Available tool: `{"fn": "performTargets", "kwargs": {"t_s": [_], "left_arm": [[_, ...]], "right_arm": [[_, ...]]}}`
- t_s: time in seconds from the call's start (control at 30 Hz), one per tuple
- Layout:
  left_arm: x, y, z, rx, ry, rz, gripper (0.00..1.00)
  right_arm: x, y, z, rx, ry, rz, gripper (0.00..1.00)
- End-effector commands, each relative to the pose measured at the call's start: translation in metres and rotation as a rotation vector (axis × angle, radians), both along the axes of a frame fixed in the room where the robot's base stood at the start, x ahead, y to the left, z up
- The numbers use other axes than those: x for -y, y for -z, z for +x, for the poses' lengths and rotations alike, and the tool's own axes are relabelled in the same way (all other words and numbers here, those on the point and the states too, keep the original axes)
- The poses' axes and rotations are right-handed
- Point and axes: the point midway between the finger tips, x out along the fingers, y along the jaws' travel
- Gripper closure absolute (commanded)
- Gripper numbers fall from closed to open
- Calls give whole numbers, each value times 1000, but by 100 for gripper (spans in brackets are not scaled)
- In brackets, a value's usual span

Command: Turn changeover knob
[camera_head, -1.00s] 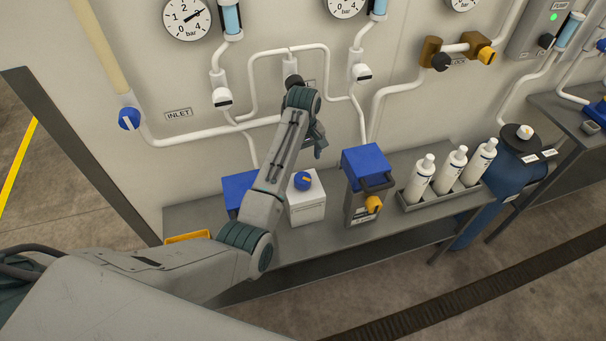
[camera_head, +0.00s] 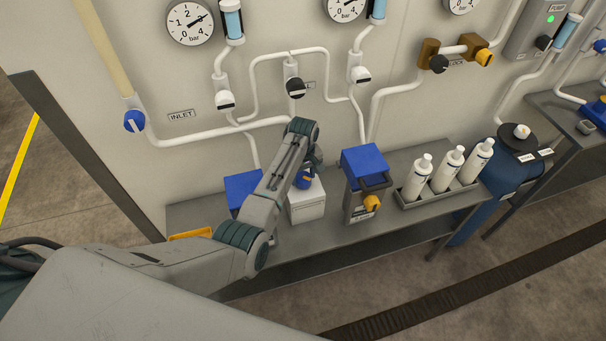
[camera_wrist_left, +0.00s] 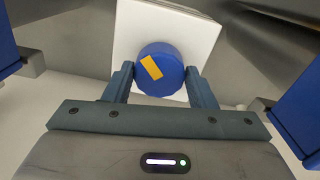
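A blue round knob (camera_wrist_left: 159,69) with an orange mark sits on a white box (camera_head: 307,206), which stands on the grey shelf. My left gripper (camera_wrist_left: 159,72) is open, with one finger on each side of the knob. The fingertips are close to the knob's rim; a small gap seems to show on each side. The orange mark is tilted in the left wrist view. In the head view my left wrist covers part of the knob (camera_head: 304,179). I cannot tell which knob carries a changeover label. My right gripper is not in view.
A blue-topped unit (camera_head: 365,165) with a yellow knob stands right of the white box, and another blue box (camera_head: 240,187) left of it. White bottles (camera_head: 447,165) stand in a tray further right. Pipes, a black knob (camera_head: 296,88) and gauges (camera_head: 190,23) are on the wall behind.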

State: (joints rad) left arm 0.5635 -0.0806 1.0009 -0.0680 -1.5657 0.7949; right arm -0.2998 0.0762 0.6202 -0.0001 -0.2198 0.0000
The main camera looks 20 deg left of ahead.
Motion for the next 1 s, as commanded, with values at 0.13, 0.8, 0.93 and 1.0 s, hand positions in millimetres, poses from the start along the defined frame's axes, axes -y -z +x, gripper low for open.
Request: {"fn": "performTargets", "kwargs": {"t_s": [0.13,0.8,0.93,1.0], "left_arm": [[0,0,0,0,0,0,73],[0,-2,1,-1,280,1,72],[-1,-1,1,1,403,1,72],[-1,-1,1,1,470,1,72]], "right_arm": [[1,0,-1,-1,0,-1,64],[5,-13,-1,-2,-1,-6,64],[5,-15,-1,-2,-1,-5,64],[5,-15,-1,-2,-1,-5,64]]}}
